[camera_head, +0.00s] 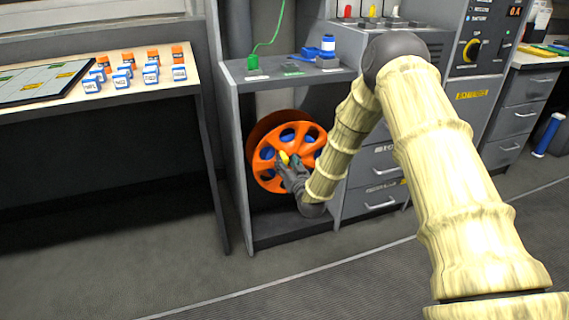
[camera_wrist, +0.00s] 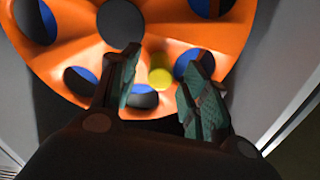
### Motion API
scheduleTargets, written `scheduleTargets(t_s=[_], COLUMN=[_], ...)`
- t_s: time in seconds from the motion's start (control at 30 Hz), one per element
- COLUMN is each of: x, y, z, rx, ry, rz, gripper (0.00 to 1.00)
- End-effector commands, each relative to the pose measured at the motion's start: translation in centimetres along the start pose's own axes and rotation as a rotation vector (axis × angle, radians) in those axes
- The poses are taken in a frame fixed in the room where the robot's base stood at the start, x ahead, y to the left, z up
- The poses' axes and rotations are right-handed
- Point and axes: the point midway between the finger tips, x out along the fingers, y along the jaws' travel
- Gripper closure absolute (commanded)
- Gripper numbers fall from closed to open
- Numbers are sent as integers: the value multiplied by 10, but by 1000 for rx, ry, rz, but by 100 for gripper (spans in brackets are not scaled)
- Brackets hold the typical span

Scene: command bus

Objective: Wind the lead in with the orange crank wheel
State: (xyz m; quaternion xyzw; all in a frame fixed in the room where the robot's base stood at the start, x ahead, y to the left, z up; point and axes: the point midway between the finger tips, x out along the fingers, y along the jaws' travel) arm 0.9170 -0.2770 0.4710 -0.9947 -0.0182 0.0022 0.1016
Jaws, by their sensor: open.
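The orange crank wheel (camera_head: 267,168) stands upright in the open bay under the grey counter, with round holes through which blue shows. It fills the upper part of the wrist view (camera_wrist: 75,45). A yellow knob (camera_wrist: 160,72) sticks out of the wheel's face; it also shows in the head view (camera_head: 284,157). My gripper (camera_head: 288,163) is at the wheel's face. In the wrist view my gripper (camera_wrist: 160,80) is open, its fingers to the left and right of the knob with gaps showing. The green lead (camera_head: 275,35) hangs above the counter and runs down to a green plug (camera_head: 253,64).
The bay's left wall (camera_head: 236,150) and a drawer unit (camera_head: 375,182) flank the wheel closely. A table (camera_head: 190,92) with blue and orange blocks stands at left. Blue items (camera_head: 326,47) stand on the counter. The floor (camera_head: 200,270) in front is clear.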

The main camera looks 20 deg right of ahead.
Motion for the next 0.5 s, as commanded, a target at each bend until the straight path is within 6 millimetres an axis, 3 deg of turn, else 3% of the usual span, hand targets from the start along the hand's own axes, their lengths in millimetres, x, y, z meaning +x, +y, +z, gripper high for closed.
scheduleTargets(t_s=[0.2, 0.5], x=[22, 28], y=[0, 0], z=[1, 0], rx=[1, 2], ry=[2, 0], rz=[-1, 0], gripper=[54, 54])
